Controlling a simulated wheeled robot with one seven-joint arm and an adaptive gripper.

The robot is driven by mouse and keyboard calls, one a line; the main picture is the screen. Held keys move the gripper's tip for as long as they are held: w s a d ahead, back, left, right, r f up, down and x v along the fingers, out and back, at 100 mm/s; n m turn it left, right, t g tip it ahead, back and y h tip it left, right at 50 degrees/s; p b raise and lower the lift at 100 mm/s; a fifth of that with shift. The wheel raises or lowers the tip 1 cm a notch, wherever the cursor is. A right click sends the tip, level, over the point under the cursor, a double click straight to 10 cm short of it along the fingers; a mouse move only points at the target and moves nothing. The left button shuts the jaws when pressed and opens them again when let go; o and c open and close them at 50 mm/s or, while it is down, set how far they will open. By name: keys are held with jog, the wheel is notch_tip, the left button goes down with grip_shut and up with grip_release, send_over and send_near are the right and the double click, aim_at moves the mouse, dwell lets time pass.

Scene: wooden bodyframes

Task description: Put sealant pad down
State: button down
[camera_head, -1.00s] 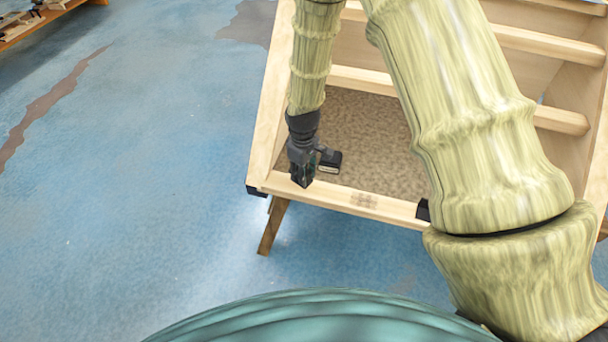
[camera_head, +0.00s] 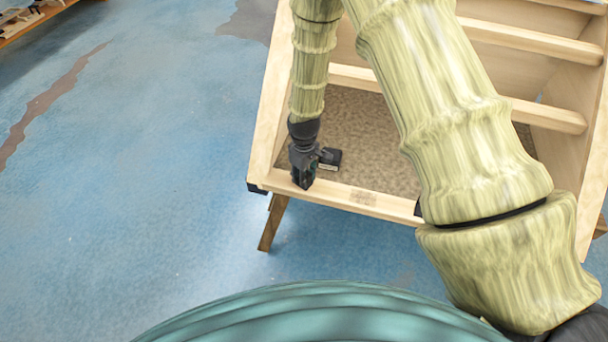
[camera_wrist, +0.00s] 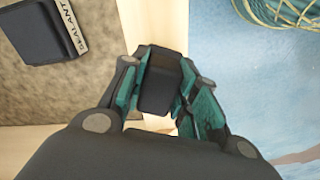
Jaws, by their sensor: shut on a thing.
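My gripper (camera_head: 303,180) points down over the near left part of the wooden frame. In the wrist view its teal-lined fingers (camera_wrist: 167,90) are shut on a dark, blocky pad (camera_wrist: 161,80). Whether the pad touches the wood below cannot be told. A separate black block (camera_wrist: 40,30) with a light label reading "SEALANT" lies on the brown speckled panel. It also shows in the head view (camera_head: 330,158), just right of my gripper and apart from the held pad.
The wooden frame (camera_head: 385,207) has a near rail and several crossbars (camera_head: 545,115), with the speckled panel (camera_head: 375,130) inside. A leg (camera_head: 273,222) stands beneath it. The blue floor (camera_head: 130,200) to the left is clear. Greenish strands (camera_wrist: 290,12) show in the wrist view.

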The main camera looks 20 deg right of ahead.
jog(key=c, duration=1.1)
grip_release()
jog(key=shift+f, duration=0.1)
notch_tip(320, 180, up, 12)
jog(key=b, duration=0.2)
jog(key=shift+r+b, duration=0.2)
jog(key=shift+b, duration=0.1)
